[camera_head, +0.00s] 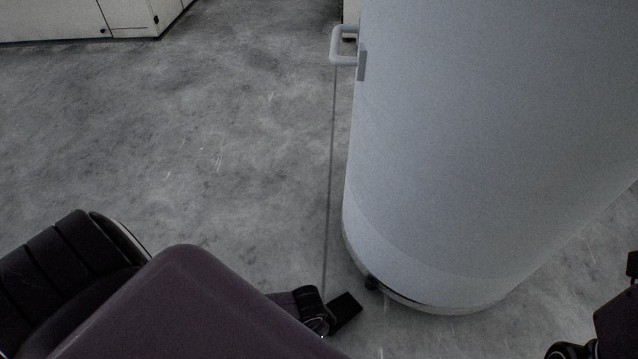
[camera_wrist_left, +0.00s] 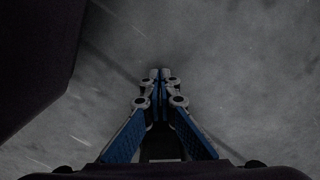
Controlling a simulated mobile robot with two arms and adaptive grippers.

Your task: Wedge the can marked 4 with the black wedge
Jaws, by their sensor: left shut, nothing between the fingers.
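A tall pale grey can (camera_head: 490,150) fills the right of the head view, standing upright on the floor. No number shows on its visible side. My left gripper (camera_wrist_left: 158,75) is shut and empty over bare floor in the left wrist view. Part of my right arm or gripper shows at the lower right; its fingers are unclear.
The can has a handle (camera_head: 343,47) on its upper left and a dark caster (camera_head: 372,284) under its near left rim. A thin dark line runs down the floor left of it. White cabinets (camera_head: 75,18) stand at the back left. The floor between is clear.

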